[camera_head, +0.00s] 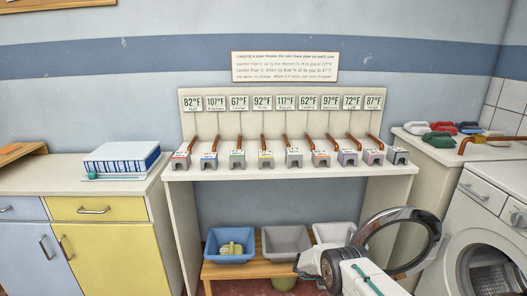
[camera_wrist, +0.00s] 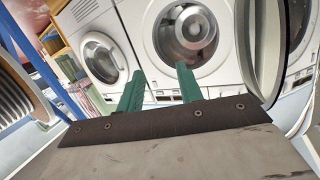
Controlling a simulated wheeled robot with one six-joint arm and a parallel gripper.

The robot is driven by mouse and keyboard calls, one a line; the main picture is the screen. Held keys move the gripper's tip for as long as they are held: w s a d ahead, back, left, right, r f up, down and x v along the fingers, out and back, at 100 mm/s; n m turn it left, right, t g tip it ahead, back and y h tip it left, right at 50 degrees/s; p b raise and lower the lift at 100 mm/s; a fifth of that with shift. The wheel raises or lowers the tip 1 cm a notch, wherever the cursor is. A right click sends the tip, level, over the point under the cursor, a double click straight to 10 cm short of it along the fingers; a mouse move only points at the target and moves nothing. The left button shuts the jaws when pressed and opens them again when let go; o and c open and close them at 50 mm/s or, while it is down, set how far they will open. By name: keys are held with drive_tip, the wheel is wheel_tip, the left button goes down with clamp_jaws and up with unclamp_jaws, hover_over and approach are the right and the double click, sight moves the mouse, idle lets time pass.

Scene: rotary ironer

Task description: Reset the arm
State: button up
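My arm (camera_head: 352,272) shows at the lower right of the head view, in front of the open round washer door (camera_head: 432,238). The head view does not clearly show my gripper's fingertips. In the wrist view my gripper (camera_wrist: 158,78) has two green fingers standing well apart, with nothing between them. Beyond the fingers is a white front-loading washer (camera_wrist: 212,72) with a round door. I cannot tell whether the arm touches the open door in the head view.
A white bench (camera_head: 290,172) holds several small coloured blocks with copper pipes below temperature tags. Blue and grey bins (camera_head: 286,240) stand on a low wooden bench beneath. A yellow cabinet (camera_head: 100,255) is left. A second washer (camera_wrist: 103,55) and blue frame (camera_wrist: 30,50) show in the wrist view.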

drive_tip(key=w+f+n+t+y, duration=0.2)
drive_tip(key=w+n+t, duration=0.2)
drive_tip(key=w+t, duration=0.35)
drive_tip(key=w+a+r+n+t+y, duration=0.5)
drive_tip(key=w+a+r+y, duration=0.15)
drive_tip(key=w, duration=0.35)
drive_tip(key=s+a+r+n+y, duration=0.2)
drive_tip(key=a+r+n+y, duration=0.15)
drive_tip(key=a+r, duration=0.4)
drive_tip(key=s+a+r+n+y, duration=0.25)
drive_tip(key=a+r+y, duration=0.2)
drive_tip(key=r, duration=0.65)
drive_tip(key=s+r+n+g+y, duration=0.1)
drive_tip(key=s+r+n+g, duration=0.2)
drive_tip(key=s+r, duration=0.8)
drive_tip(key=s+r+n+g+y, duration=0.1)
drive_tip(key=s+r+n+g, duration=0.15)
drive_tip(key=s+r, duration=0.8)
drive_tip(key=s+d+r+h, duration=0.1)
drive_tip(key=s+d+r, duration=0.2)
drive_tip(key=s, duration=0.9)
drive_tip(key=s+d+r+n+h, duration=0.1)
drive_tip(key=s+d+r, duration=0.2)
drive_tip(key=s, duration=0.9)
drive_tip(key=s+d+r+n+h, duration=0.1)
drive_tip(key=s+d+r, duration=0.2)
drive_tip(key=s, duration=0.9)
drive_tip(key=shift+s+d+r+g, duration=0.2)
drive_tip(key=shift+s+r+g, duration=0.1)
drive_tip(key=shift+r, duration=1.15)
